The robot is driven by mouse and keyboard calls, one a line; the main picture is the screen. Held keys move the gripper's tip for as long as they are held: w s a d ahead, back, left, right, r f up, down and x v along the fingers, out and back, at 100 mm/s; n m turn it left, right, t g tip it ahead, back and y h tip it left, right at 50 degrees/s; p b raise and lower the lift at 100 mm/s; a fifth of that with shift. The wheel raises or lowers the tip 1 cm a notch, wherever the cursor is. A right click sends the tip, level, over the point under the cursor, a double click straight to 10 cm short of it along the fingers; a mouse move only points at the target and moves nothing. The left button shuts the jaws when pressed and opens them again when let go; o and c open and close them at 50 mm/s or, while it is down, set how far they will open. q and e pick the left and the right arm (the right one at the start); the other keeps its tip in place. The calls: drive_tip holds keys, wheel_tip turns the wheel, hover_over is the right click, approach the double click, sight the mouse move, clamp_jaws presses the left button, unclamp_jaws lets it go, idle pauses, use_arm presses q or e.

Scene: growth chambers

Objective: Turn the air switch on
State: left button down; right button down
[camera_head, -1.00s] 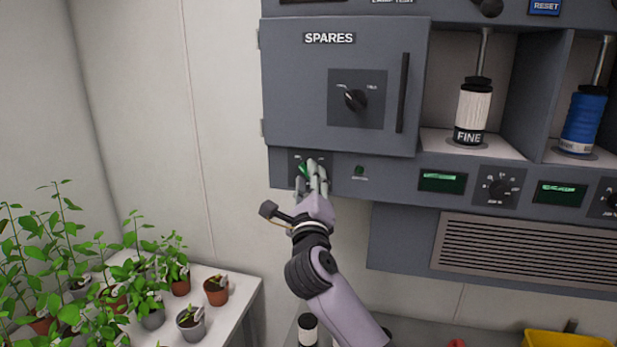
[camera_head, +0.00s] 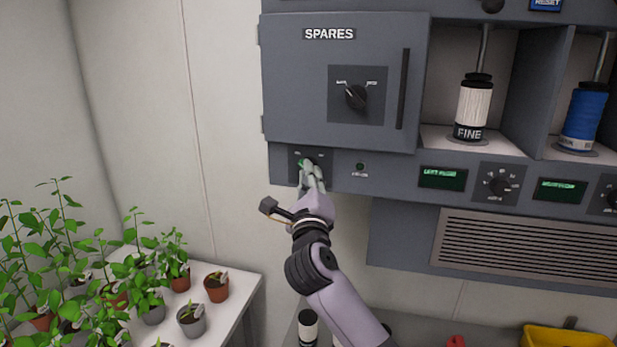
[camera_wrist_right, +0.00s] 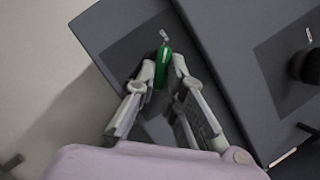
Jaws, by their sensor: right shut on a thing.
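The air switch has a green handle (camera_wrist_right: 163,62) on a dark plate (camera_head: 296,166), low on the left of the grey panel under the SPARES door. In the head view most of the switch is hidden by my right gripper (camera_head: 312,167), and its label is too small to read. In the right wrist view the fingers of the right gripper (camera_wrist_right: 160,78) are on either side of the green handle and closed on it. The handle's far end points to a small pale mark on the plate. My left gripper is not in view.
The SPARES door (camera_head: 300,90) with its black knob (camera_head: 356,97) is shut above. Green displays (camera_head: 442,178) and dials (camera_head: 499,186) are further right. Potted plants (camera_head: 110,275) stand on a white table at lower left.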

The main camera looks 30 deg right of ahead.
drive_tip(key=shift+f, duration=0.1)
drive_tip(key=shift+w+a+m+g+h+b, duration=0.25)
drive_tip(key=shift+m+g+h+b, duration=1.2)
drive_tip(key=shift+m+b, duration=2.7)
drive_tip(key=shift+w+a+m+g+h+b, duration=0.2)
drive_tip(key=shift+m+g+h+b, duration=1.2)
drive_tip(key=shift+m+b, duration=2.75)
drive_tip(key=shift+w+a+m+g+h+b, duration=0.2)
drive_tip(key=shift+m+g+h+b, duration=1.2)
drive_tip(key=shift+m+b, duration=2.7)
drive_tip(key=shift+m+g+y, duration=0.35)
drive_tip(key=shift+m+y, duration=0.05)
drive_tip(key=shift+y, duration=0.05)
drive_tip(key=c, duration=1.7)
unclamp_jaws()
